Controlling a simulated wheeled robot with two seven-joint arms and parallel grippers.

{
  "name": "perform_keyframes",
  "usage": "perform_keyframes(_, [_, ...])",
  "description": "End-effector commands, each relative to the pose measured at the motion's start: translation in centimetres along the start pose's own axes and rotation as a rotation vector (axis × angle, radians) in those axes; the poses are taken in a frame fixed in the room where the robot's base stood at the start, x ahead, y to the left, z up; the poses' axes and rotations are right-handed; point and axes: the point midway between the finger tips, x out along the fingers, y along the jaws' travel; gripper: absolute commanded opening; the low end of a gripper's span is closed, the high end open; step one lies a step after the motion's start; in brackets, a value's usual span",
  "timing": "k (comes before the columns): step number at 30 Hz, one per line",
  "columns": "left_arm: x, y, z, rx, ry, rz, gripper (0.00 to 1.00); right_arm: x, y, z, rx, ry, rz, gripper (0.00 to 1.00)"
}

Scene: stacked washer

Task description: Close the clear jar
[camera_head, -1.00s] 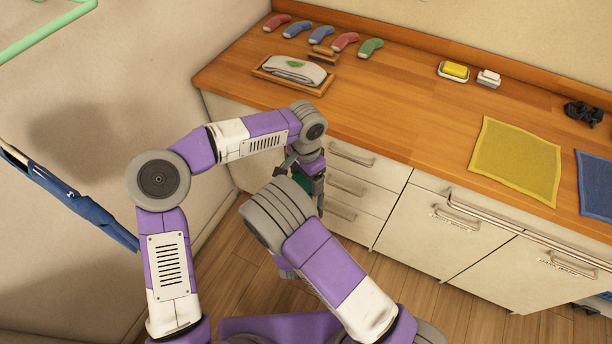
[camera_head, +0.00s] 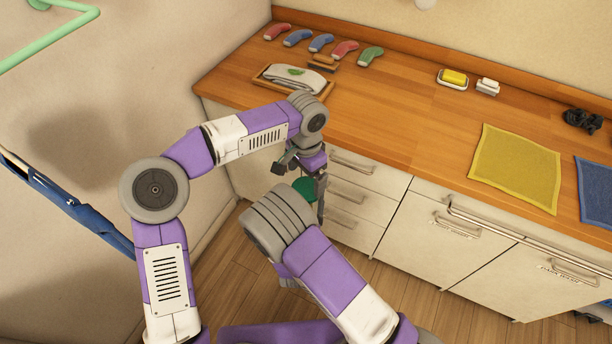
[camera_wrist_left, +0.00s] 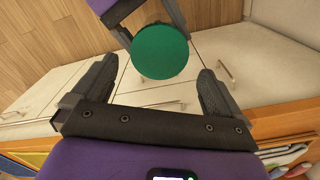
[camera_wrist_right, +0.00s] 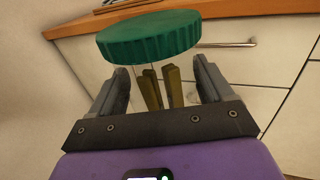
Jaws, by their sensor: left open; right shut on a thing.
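The clear jar (camera_wrist_right: 160,88) stands between the fingers of my right gripper (camera_wrist_right: 165,92), which is shut on it. Light brown wooden sticks (camera_wrist_right: 172,85) show through its wall. A green ribbed lid (camera_wrist_right: 150,37) covers the jar's top; I cannot tell how tightly it sits. The lid also shows in the head view (camera_head: 304,188) and the left wrist view (camera_wrist_left: 160,52). My left gripper (camera_wrist_left: 160,75) is open over the lid, its fingers spread wider than the lid and apart from it. My right gripper is hidden behind my arm in the head view.
The jar is held in the air in front of the white drawers (camera_head: 352,197). A wall stands at left.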

Motion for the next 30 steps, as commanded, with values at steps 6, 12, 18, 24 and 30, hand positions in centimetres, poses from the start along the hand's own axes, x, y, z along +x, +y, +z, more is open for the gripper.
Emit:
perform_keyframes(6, [-0.4,0.1,0.0,-0.061,-0.009,-0.004,1.00,0.0,0.0,0.0,0.000,-0.001,0.000,0.00])
perform_keyframes(12, [-1.9,0.2,0.0,-0.254,-0.015,-0.007,1.00,0.0,0.0,0.0,0.000,-0.001,0.000,0.00])
perform_keyframes(18, [-3.2,0.1,0.0,-0.395,-0.003,-0.002,1.00,0.0,0.0,0.0,0.000,-0.001,0.000,0.00])
perform_keyframes(24, [-3.5,0.0,0.0,-0.425,0.000,0.001,1.00,0.0,0.0,0.0,0.000,-0.001,0.000,0.00])
perform_keyframes(30, [-3.4,0.0,0.0,-0.423,-0.001,0.000,1.00,0.0,0.0,0.0,0.000,-0.001,0.000,0.00])
